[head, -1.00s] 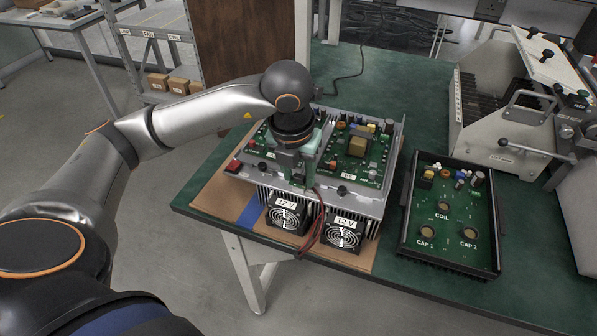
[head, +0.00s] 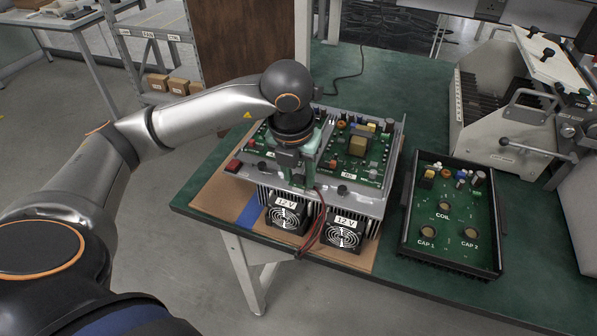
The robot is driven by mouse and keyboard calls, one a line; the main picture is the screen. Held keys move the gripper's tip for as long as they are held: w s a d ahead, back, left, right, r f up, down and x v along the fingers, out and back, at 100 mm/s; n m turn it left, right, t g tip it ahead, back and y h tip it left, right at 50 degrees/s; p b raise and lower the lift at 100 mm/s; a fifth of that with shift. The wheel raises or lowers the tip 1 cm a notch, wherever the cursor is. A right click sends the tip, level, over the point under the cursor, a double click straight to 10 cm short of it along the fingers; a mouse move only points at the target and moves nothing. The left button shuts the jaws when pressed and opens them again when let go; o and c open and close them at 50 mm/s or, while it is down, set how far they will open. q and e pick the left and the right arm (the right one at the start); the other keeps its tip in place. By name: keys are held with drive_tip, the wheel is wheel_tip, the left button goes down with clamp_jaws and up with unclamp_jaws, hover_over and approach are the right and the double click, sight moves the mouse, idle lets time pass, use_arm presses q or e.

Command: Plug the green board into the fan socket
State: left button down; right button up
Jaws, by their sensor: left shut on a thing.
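My left gripper (head: 290,172) points down over the front edge of the metal chassis, between its two green circuit boards. It is shut on a small green board (head: 298,181), of which only a part shows below the fingers. The gripper and wrist hide the spot beneath, so I cannot tell whether the board touches a socket. Two black fans (head: 288,214) labelled 12 V sit at the chassis front, the second fan (head: 342,233) to the right. Red and black wires (head: 318,225) run down between them. The fan socket itself cannot be made out. My right gripper is not in view.
The chassis (head: 375,205) stands on a brown mat (head: 215,196) on the green table. A black tray (head: 450,258) with a green board marked COIL, CAP 1 and CAP 2 lies to the right. A grey machine (head: 510,125) with levers stands behind it.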

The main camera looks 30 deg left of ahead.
use_arm(q)
drive_tip(key=shift+f, duration=0.2)
idle(0.3)
unclamp_jaws()
idle(0.7)
drive_tip(key=shift+r, duration=0.2)
drive_tip(key=shift+r+p, duration=2.7)
drive_tip(key=shift+r, duration=1.2)
